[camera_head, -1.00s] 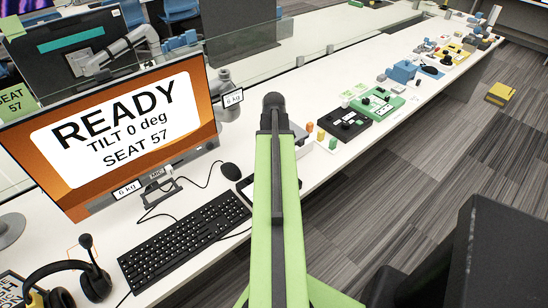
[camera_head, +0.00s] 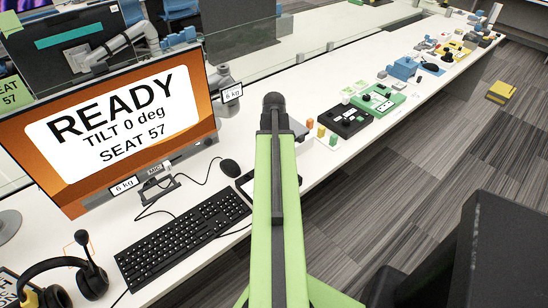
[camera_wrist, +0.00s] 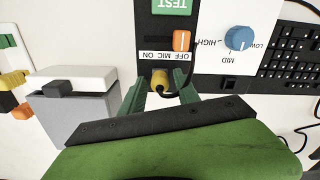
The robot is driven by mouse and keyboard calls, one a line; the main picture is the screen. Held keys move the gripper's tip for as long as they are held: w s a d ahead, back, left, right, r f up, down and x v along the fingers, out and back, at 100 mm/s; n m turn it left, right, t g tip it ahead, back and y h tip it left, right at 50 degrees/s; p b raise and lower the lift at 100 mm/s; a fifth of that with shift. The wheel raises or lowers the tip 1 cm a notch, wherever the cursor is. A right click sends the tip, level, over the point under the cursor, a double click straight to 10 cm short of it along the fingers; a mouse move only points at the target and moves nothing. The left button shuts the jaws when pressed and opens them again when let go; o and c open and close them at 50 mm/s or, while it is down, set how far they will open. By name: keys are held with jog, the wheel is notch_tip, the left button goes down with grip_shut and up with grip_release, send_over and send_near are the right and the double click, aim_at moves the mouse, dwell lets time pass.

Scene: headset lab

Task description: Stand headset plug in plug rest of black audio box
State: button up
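The yellow headset plug (camera_wrist: 160,80) with its black cable shows in the wrist view at the near edge of the black audio box (camera_wrist: 160,54). The two green fingers of my gripper (camera_wrist: 160,92) stand on either side of the plug. I cannot tell whether they touch it or whether its tip is in anything. The box has a green TEST button, an orange MIC switch and a blue knob (camera_wrist: 239,38). A small dark square (camera_wrist: 228,83) sits by its near edge. The headset (camera_head: 62,275) lies at lower left in the head view, and my arm hides most of the box there.
A grey box with a white top (camera_wrist: 75,95) stands left of my gripper in the wrist view. The keyboard (camera_head: 182,236), mouse (camera_head: 229,168) and monitor (camera_head: 115,125) are left of my arm. Coloured blocks and other devices (camera_head: 345,121) stand further along the table.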

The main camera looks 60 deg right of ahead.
jog(key=shift+o, duration=0.6)
notch_tip(320, 180, up, 18)
jog(key=p, duration=1.7)
jog(key=shift+f, duration=0.25)
